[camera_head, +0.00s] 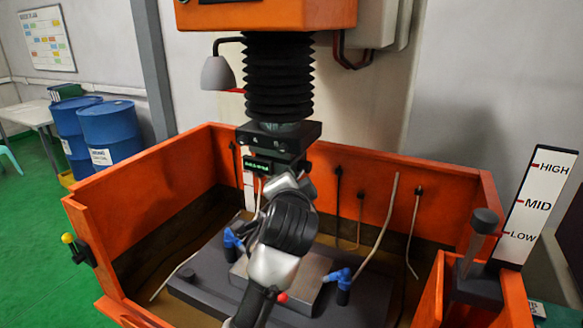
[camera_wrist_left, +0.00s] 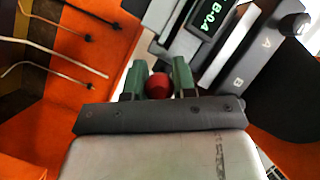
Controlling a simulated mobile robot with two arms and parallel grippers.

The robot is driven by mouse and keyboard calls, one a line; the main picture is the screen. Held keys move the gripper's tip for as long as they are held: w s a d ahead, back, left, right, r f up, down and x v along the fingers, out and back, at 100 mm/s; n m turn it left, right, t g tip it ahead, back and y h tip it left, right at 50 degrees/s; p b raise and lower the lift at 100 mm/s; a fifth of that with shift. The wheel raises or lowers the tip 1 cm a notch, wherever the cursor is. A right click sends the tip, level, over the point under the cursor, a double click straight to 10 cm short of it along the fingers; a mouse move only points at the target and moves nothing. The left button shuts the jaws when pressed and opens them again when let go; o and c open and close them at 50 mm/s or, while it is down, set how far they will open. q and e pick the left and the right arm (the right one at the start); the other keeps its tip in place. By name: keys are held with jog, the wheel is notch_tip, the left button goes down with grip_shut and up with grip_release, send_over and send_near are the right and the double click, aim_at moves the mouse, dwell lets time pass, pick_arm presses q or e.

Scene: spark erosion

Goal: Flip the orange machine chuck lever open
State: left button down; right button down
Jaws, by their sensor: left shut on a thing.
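The chuck (camera_head: 280,138) hangs below the black bellows of the orange machine. It has a small display with green text, which also shows in the wrist view (camera_wrist_left: 208,22). My left gripper (camera_wrist_left: 158,78) has its two green fingers on either side of a red ball knob (camera_wrist_left: 158,87), shut on it, close to the chuck. The knob appears to be the chuck lever's end; the lever's shaft is hidden. In the head view my left arm covers the fingertips and the knob. My right gripper is in neither view.
The orange tank (camera_head: 150,190) surrounds the work area, with thin hoses along its back wall. Blue nozzles (camera_head: 343,278) stand on the grey block in the tank. A level gauge (camera_head: 538,205) stands at the right. Blue barrels (camera_head: 108,128) stand outside at the left.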

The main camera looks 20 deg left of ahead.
pick_arm(q)
jog(key=shift+r+g+p, duration=0.3)
jog(key=shift+r+g, duration=0.1)
jog(key=shift+m, duration=0.3)
jog(key=c, duration=1)
grip_release()
jog(key=shift+o, duration=0.2)
jog(key=b+v, duration=0.3)
jog(key=v, duration=0.8)
jog(key=shift+r, duration=0.25)
jog(key=shift+w, duration=0.1)
